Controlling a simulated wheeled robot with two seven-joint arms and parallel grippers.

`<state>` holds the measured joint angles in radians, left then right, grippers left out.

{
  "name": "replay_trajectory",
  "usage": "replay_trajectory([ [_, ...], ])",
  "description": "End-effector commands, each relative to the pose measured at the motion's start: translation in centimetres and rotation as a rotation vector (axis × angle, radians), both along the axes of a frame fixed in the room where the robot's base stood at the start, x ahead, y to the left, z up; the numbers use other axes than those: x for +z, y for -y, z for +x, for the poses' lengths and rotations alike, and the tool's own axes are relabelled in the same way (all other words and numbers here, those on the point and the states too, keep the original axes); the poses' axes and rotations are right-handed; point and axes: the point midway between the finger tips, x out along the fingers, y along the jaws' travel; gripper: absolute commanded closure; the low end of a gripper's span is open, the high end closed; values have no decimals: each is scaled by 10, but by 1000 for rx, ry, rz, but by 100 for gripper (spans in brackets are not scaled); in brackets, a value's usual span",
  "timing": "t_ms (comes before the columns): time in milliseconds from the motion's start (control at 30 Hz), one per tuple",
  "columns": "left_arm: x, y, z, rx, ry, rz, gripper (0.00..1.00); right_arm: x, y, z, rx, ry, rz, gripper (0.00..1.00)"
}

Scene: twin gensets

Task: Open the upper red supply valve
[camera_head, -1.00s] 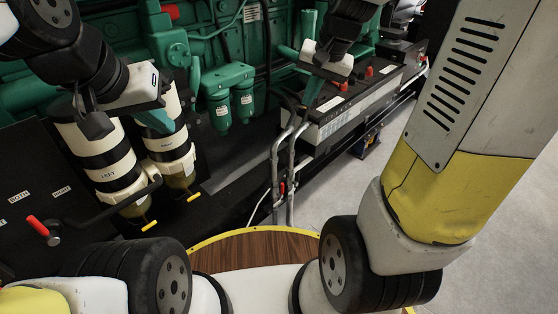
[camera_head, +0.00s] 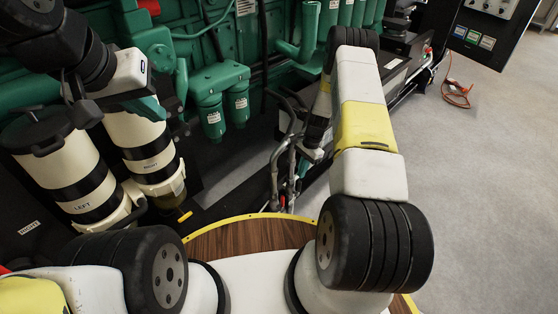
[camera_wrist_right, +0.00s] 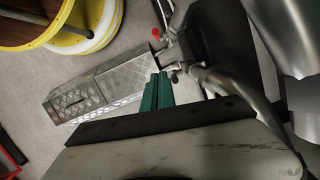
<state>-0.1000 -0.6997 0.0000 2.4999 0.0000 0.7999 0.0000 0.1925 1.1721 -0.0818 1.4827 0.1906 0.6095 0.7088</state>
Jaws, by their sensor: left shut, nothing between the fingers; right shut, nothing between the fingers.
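Small red valve handles (camera_head: 283,201) show low on the grey vertical pipes in the head view. In the right wrist view there is a red knob (camera_wrist_right: 156,33) and a smaller red part (camera_wrist_right: 174,79) by the metal pipes. I cannot tell which is the upper valve. My right gripper (camera_wrist_right: 157,82) is shut and empty, its green fingertips close to the smaller red part; contact is unclear. In the head view it is partly hidden beside the pipes (camera_head: 275,165).
The green engine (camera_head: 215,85) fills the back. Diamond-plate metal boxes (camera_wrist_right: 100,85) lie on the floor side in the wrist view. Open grey floor (camera_head: 490,190) is at the right.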

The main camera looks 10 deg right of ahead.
Motion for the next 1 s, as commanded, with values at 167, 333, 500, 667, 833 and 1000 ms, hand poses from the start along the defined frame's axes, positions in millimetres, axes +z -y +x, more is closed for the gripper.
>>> replay_trajectory([
  [167,0,0,0,0,0,0,100,-17,-1,-4,-14,-12,1,100],
  [333,0,0,0,0,0,0,100,-41,-7,-7,-13,-13,1,100],
  [500,0,0,0,0,0,0,100,-77,-16,-12,-11,-14,2,100],
  [667,0,0,0,0,0,0,100,-109,-22,-15,-12,-12,2,100],
  [833,0,0,0,0,0,0,100,-107,-45,-25,-10,-11,1,100],
  [1000,0,0,0,0,0,0,100,-107,-56,-31,-10,-10,1,100],
])
